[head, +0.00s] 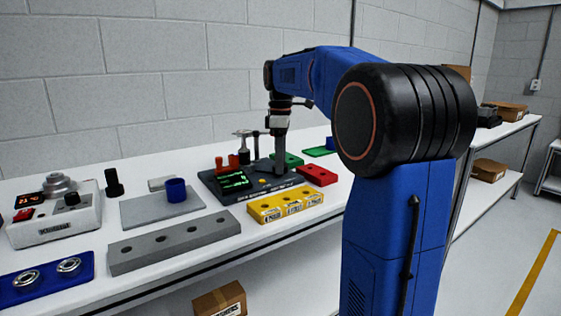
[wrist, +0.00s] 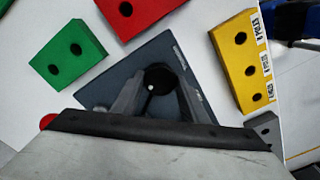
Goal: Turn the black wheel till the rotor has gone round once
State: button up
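The black wheel (wrist: 160,78) shows in the wrist view as a dark round knob with a small pale dot near its edge. It stands on a dark grey base plate (wrist: 98,94). In the head view this base (head: 230,198) carries a green-lit screen (head: 233,181), and the wheel is hidden by my gripper. My gripper (head: 279,168) points down over the base. In the wrist view its two fingers (wrist: 160,92) stand apart, one on each side of the wheel, very close to it. I cannot tell whether they touch it. I cannot make out the rotor.
A yellow block (head: 285,204), a red block (head: 316,175) and a green block (head: 287,159) lie around the base. A grey plate with a blue ring (head: 176,190), a long grey holed block (head: 174,241) and a control box (head: 55,222) stand to the left.

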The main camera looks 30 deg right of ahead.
jog(key=shift+m, duration=0.4)
jog(key=m, duration=0.5)
jog(key=shift+m, duration=0.4)
jog(key=m, duration=1)
jog(key=shift+m, duration=2.4)
jog(key=o, duration=1.1)
jog(key=shift+c, duration=0.2)
